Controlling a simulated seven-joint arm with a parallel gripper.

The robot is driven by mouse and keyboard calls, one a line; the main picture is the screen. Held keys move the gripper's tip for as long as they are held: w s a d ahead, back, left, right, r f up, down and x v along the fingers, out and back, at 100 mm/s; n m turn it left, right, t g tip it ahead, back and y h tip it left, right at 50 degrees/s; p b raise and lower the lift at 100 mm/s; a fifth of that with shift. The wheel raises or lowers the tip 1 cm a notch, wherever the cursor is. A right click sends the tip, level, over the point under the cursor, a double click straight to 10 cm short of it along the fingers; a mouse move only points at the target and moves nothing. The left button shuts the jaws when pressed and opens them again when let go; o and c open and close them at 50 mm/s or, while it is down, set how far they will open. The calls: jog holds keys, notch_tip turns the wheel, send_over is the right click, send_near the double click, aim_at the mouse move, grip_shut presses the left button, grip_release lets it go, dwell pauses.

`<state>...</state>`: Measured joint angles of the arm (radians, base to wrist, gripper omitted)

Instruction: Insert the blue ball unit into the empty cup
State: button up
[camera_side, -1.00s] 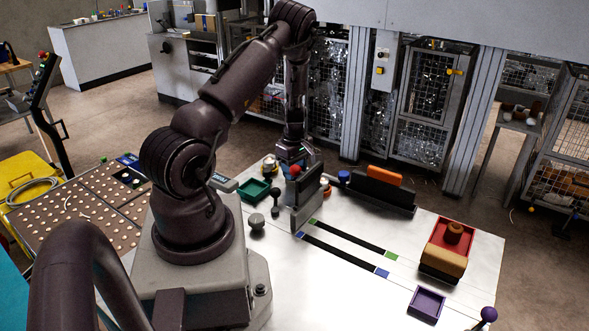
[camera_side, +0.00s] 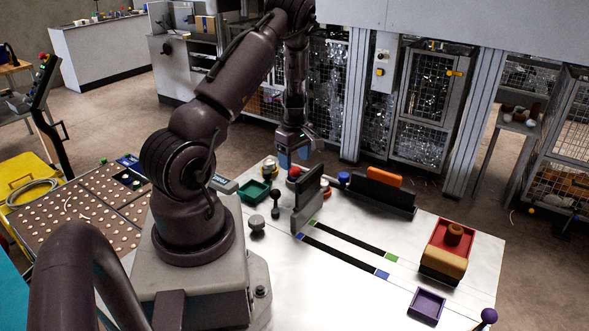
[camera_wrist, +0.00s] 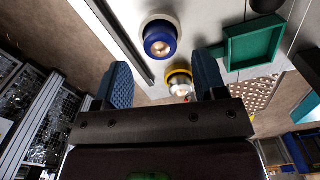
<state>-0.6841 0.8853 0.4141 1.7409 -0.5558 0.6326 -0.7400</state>
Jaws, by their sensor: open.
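In the side view, a blue ball-like piece (camera_side: 343,178) stands at the back edge of the white table, left of a black block. My gripper (camera_side: 293,159) is open and empty, with blue fingertips pointing down above the back left of the table. A red ball (camera_side: 295,171) shows just below it. In the wrist view, my gripper (camera_wrist: 162,82) is spread wide. Ahead of it is a round blue-collared piece (camera_wrist: 159,40) with a coppery centre on a pale base. A silver piece in a yellow ring (camera_wrist: 180,84) shows between the fingers. I cannot tell which one is the empty cup.
A grey upright plate (camera_side: 308,200) stands right of the red ball. A green tray (camera_side: 254,191) and a dark knobbed post (camera_side: 275,203) lie left. A red tray (camera_side: 470,243) and purple tray (camera_side: 427,304) are far right.

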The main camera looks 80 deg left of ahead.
notch_tip(320, 180, up, 7)
jog(key=w+d+r+m+t, duration=0.1)
jog(key=w+d+r+m, duration=0.2)
jog(key=d+r+m, duration=0.35)
jog(key=w+d+r+m+t, duration=0.2)
jog(key=w+d+r+m, duration=0.2)
jog(key=d+r, duration=0.6)
jog(key=s+d+r+m+t, duration=0.1)
jog(key=s+d+r+m, duration=0.1)
jog(key=s+d+m, duration=0.3)
jog(key=s+d+r+m+t, duration=0.1)
jog(key=s+d+r+m, duration=0.2)
jog(key=d+m, duration=0.6)
jog(key=s+d, duration=0.2)
jog(key=d, duration=0.3)
jog(key=shift+s+d+r+t, duration=0.15)
jog(key=shift+s+t, duration=0.05)
jog(key=shift+t, duration=0.1)
